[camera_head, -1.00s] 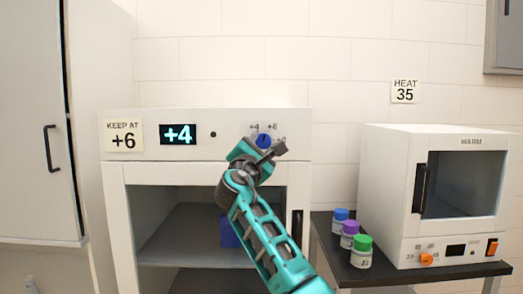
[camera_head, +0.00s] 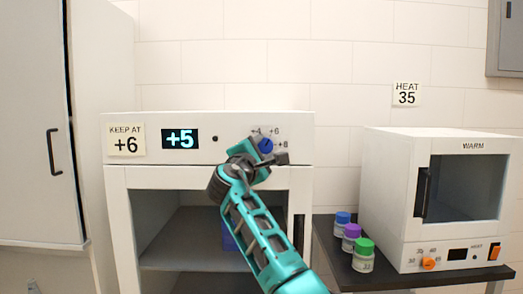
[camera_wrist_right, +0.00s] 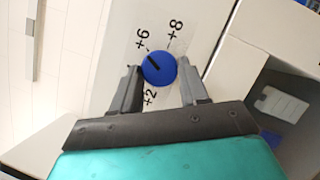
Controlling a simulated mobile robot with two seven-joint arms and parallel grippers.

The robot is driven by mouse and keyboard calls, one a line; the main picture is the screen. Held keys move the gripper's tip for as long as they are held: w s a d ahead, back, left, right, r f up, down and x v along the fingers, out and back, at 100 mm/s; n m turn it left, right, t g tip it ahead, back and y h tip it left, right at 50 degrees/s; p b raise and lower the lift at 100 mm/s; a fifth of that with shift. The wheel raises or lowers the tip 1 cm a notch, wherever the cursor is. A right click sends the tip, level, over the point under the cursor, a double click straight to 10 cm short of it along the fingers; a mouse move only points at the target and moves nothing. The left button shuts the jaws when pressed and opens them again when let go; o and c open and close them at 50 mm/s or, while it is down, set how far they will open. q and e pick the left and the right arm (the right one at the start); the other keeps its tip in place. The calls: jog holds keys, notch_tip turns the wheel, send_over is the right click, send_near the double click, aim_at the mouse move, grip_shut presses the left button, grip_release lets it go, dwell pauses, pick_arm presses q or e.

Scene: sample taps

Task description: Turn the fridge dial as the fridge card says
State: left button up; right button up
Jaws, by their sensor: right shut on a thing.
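The blue fridge dial (camera_head: 266,145) sits on the fridge's white top panel, with marks around it including +6 and +8. It also shows in the right wrist view (camera_wrist_right: 159,68), where its dark pointer line slants toward the upper left. My right gripper (camera_head: 262,155) is shut on the dial, with one finger on each side of it in the wrist view (camera_wrist_right: 160,78). The fridge card (camera_head: 125,140) reads "KEEP AT +6". The fridge display (camera_head: 180,139) reads +5. My left gripper is out of view.
The fridge compartment below has a grey shelf (camera_head: 185,240) and a blue thing partly behind my arm. To the right, a dark table (camera_head: 350,279) holds several capped jars and a white warmer (camera_head: 400,160). A card (camera_head: 406,95) on the wall reads "HEAT 35".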

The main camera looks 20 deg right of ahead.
jog(key=o, duration=1)
jog(key=shift+s+a, duration=0.1)
jog(key=v, duration=1.2)
jog(key=shift+s+a+f+b, duration=0.1)
jog(key=shift+s+a+b, duration=0.05)
jog(key=shift+s+b, duration=0.2)
jog(key=shift+w, duration=0.1)
jog(key=shift+a, duration=0.1)
